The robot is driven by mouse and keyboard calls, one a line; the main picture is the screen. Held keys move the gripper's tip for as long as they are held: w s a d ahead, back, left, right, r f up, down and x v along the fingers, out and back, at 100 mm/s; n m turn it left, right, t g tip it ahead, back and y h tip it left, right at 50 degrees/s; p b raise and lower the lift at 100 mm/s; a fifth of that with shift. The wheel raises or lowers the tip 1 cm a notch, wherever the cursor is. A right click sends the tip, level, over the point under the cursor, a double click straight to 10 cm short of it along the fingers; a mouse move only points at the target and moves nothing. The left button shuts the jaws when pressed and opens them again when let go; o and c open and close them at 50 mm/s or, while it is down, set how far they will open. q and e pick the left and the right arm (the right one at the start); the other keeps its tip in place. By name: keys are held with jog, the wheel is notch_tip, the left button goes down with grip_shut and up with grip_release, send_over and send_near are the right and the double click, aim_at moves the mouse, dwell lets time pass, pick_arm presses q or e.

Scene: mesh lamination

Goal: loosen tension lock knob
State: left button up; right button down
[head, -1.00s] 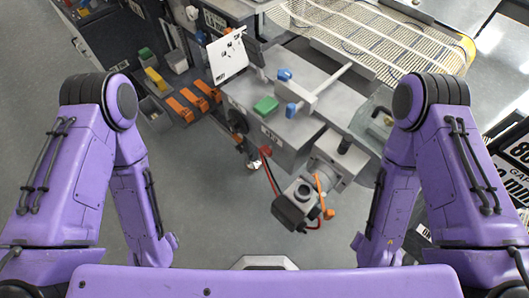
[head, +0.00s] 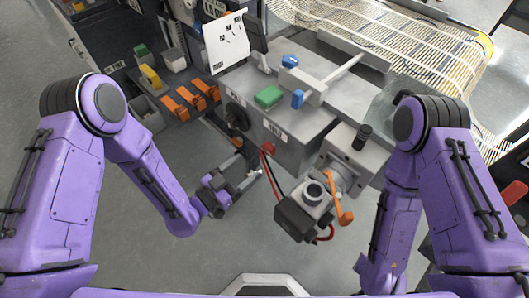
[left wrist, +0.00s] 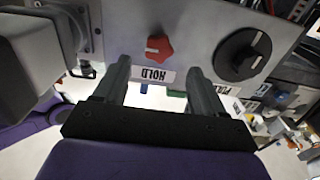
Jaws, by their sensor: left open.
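A red star-shaped knob (left wrist: 158,47) sits on a grey panel beside a label reading HOLD (left wrist: 153,75). It also shows small in the head view (head: 267,148). Which is the tension lock knob, I cannot tell for sure. My left gripper (head: 247,170) is open and empty in front of the panel. In the left wrist view, its fingertips (left wrist: 158,70) lie either side of the label, apart from the red knob. My right gripper is out of view.
A grey and black unit with an orange lever (head: 338,195) juts out right of the panel, with red and black cables. Orange clips (head: 190,100) and bins stand left. A green block (head: 269,97) lies on the machine top. The floor in front is open.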

aim_at(266, 152)
pick_arm(q)
jog(key=p+x, duration=0.1)
jog(key=x, duration=0.7)
jog(key=shift+d, duration=0.15)
jog(key=c, duration=1.1)
